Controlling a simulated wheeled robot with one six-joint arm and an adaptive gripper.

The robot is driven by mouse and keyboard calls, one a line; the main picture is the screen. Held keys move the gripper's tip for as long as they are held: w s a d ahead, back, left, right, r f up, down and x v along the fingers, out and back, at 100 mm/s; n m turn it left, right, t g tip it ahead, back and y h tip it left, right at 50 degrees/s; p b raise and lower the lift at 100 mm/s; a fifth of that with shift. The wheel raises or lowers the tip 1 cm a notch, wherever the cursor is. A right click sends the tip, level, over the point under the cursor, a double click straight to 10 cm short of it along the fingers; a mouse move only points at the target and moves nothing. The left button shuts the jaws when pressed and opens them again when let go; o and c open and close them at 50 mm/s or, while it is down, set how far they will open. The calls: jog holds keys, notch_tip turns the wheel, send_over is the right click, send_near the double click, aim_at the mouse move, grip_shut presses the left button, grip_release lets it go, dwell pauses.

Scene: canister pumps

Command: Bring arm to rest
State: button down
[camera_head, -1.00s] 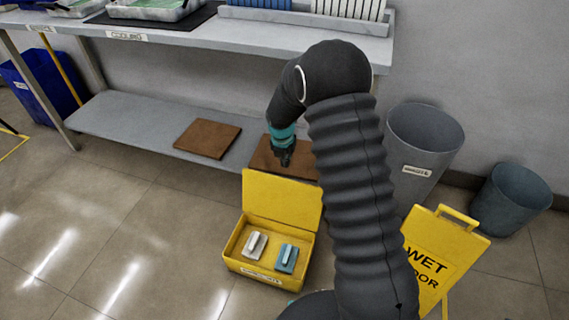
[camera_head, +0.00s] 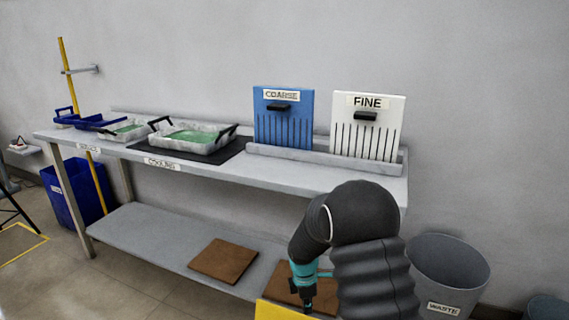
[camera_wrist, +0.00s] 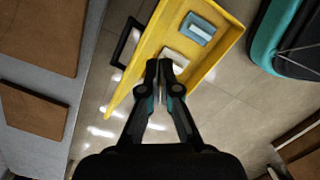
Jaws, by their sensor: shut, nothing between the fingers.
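My arm, in a dark ribbed sleeve, rises at the lower right of the head view and bends over, with my gripper (camera_head: 307,303) pointing down in front of the bench's lower shelf. In the wrist view my gripper (camera_wrist: 160,68) is shut, its fingertips together with nothing between them. Below it, apart, is an open yellow box (camera_wrist: 224,40) holding a blue block (camera_wrist: 197,29) and a white block (camera_wrist: 174,59), the white one partly behind the fingertips. In the head view only the edge of the yellow box (camera_head: 280,311) shows.
The grey bench (camera_head: 290,176) bears a blue COARSE rack (camera_head: 270,135), a white FINE rack (camera_head: 388,140) and a tray (camera_head: 193,142). Brown boards (camera_head: 223,260) lie on its lower shelf (camera_head: 150,232). A WASTE bin (camera_head: 450,275) stands right of my arm; a blue bin (camera_head: 75,193) stands left.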

jog(key=s+d+r+m+t, duration=0.2)
jog(key=s+d+r+m, duration=0.2)
jog(key=s+r+m, duration=0.6)
jog(key=s+d+r+m+t+y, duration=0.1)
jog(key=s+d+r+m+t, duration=0.2)
jog(key=s+r+m, duration=0.7)
jog(key=s+d+r, duration=0.2)
jog(key=s+r, duration=0.8)
jog(key=shift+s+r+t, duration=0.25)
jog(key=shift+s+t, duration=0.05)
jog(key=shift+s, duration=0.05)
